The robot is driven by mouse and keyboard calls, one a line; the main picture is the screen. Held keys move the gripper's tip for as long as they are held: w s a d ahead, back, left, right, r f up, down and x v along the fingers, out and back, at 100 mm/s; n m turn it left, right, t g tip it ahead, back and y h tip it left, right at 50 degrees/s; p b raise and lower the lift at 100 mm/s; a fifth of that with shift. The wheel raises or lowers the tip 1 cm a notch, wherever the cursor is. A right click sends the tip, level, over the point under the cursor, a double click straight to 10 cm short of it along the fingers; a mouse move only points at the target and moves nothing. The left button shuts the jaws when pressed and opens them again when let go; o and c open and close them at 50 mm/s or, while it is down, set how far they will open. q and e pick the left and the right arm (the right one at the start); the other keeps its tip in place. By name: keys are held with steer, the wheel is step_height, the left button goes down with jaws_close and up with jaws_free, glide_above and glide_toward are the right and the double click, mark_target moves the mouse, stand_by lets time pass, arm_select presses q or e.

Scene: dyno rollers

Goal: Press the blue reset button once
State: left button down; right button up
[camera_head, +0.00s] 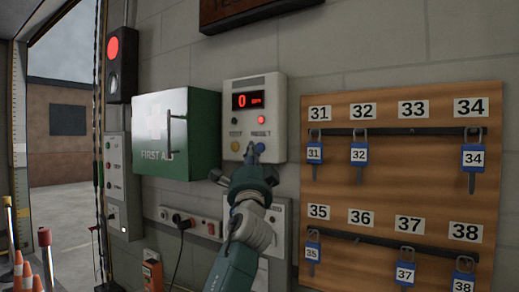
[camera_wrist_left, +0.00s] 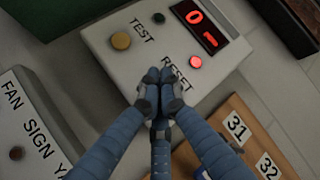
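My left gripper (camera_head: 251,155) is at the lower front of the box, fingertips at the button. In the left wrist view the gripper (camera_wrist_left: 160,78) is shut and empty, its tips together just below the RESET label and hiding the button. I cannot tell whether they touch it. My right gripper is not in view.
A yellow TEST button (camera_head: 235,146) sits left of the reset button, and a lit red lamp (camera_head: 261,120) above it. A green first-aid cabinet (camera_head: 200,140) juts out at left. A wooden key board (camera_head: 400,185) with hanging keys is at right. Sockets (camera_head: 190,222) are below.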

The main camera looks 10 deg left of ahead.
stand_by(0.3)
arm_select(q)
steer(key=shift+w+d+b, duration=0.15)
steer(key=shift+w+b, duration=0.2)
steer(key=shift+w, duration=0.05)
steer(key=shift+w, duration=0.2)
stand_by(0.4)
steer(key=shift+w+d+b, duration=0.1)
steer(key=shift+b, duration=0.25)
steer(key=shift+s+a+p, duration=0.25)
steer(key=shift+s+p, duration=0.2)
steer(key=shift+s, duration=0.25)
